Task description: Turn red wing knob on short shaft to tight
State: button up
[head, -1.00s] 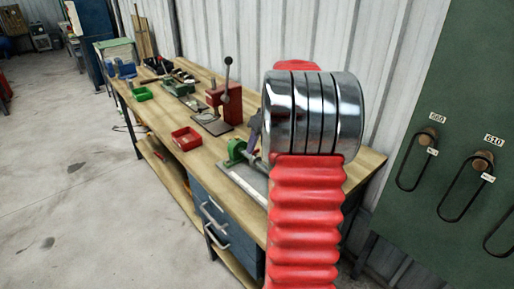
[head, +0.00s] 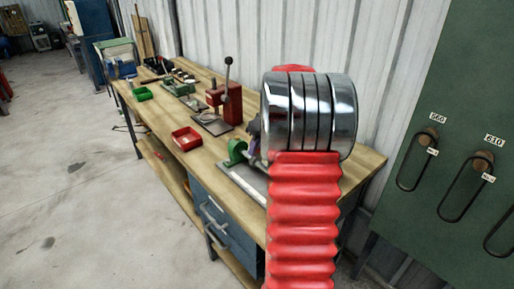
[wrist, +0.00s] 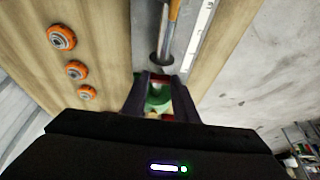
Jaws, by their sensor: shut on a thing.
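My gripper (wrist: 160,84) shows in the wrist view with two dark fingers closed around a small part at the green fixture. Small patches of red, which I take for the red wing knob (wrist: 168,118), show between the fingers; most of the knob is hidden, and I cannot read its angle. The green fixture (wrist: 155,103) is behind and between the fingers, and also shows in the head view (head: 238,151) at the near end of the bench. There, my gripper (head: 254,130) is mostly hidden behind my own arm. The short shaft cannot be made out.
The wooden bench (head: 205,153) carries a red tray (head: 186,138), a green tray (head: 142,93) and a red lever press (head: 229,100). Three orange-rimmed wheels (wrist: 62,37) lie left of the fixture in the wrist view. A rod with an orange handle (wrist: 172,20) is beyond the fingertips.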

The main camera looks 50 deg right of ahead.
jog(key=shift+a, duration=0.15)
jog(key=shift+c, duration=1)
jog(key=shift+m, duration=0.6)
jog(key=shift+w+m+h, duration=0.1)
jog(key=shift+m+h, duration=0.7)
jog(key=shift+m, duration=0.5)
jog(key=m, duration=0.2)
jog(key=m+g+h, duration=0.1)
jog(key=m, duration=0.2)
jog(key=shift+w+a+m+g, duration=0.15)
jog(key=shift+a+m+g, duration=0.1)
jog(key=shift+m+g, duration=0.05)
jog(key=m, duration=0.1)
jog(key=m+g, duration=0.1)
jog(key=m, duration=0.1)
jog(key=m+h, duration=0.1)
jog(key=shift+w+a+g, duration=0.1)
jog(key=shift+w+g, duration=0.15)
jog(key=shift+g, duration=0.05)
jog(key=shift+w+f+m+g, duration=0.1)
jog(key=shift+m+g, duration=0.35)
jog(key=shift+m, duration=0.7)
jog(key=shift+w+m+g, duration=0.1)
jog(key=shift+m+g, duration=0.35)
jog(key=shift+m, duration=0.7)
